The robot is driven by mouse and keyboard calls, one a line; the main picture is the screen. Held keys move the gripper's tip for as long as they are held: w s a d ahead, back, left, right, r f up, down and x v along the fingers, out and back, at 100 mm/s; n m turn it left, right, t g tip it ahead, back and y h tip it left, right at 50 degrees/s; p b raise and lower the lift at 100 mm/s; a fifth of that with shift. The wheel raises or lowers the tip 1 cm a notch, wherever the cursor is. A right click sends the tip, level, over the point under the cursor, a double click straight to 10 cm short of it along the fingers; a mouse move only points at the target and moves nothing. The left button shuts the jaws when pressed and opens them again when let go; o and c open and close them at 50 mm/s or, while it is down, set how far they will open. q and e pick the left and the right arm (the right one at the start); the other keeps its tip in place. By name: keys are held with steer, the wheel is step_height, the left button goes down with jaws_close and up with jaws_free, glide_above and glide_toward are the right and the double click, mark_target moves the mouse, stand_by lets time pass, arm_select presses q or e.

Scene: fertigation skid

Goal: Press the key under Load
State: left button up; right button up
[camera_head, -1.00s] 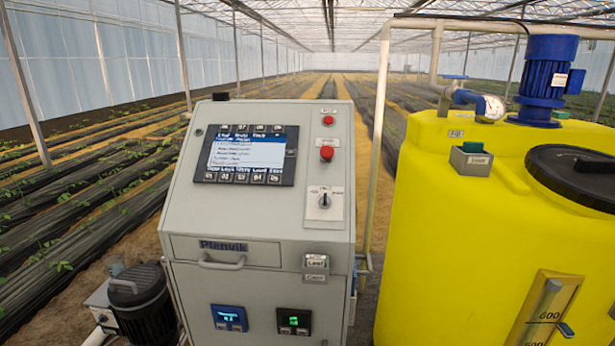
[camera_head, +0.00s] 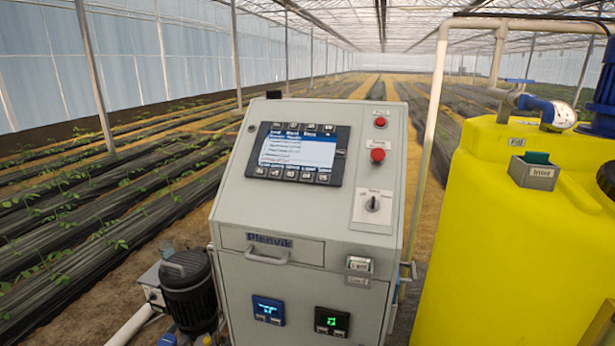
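The control panel (camera_head: 297,154) is a dark-framed screen unit on the sloping face of a grey cabinet. Its screen (camera_head: 296,151) is lit with several text lines, a blue header and a highlighted line near the bottom. A row of small keys runs above the screen and another below it, with labels on the screen edge. The key under Load (camera_head: 307,176) appears to be fourth from the left in the bottom row; the lettering is blurred now. Neither of my grippers is in view, and nothing covers the panel.
The grey cabinet (camera_head: 235,200) also carries red buttons (camera_head: 377,155), a rotary switch (camera_head: 372,204), a drawer handle (camera_head: 267,256) and two lit displays (camera_head: 332,321). A yellow tank (camera_head: 490,240) stands close on the right, a dark motor (camera_head: 188,285) at lower left.

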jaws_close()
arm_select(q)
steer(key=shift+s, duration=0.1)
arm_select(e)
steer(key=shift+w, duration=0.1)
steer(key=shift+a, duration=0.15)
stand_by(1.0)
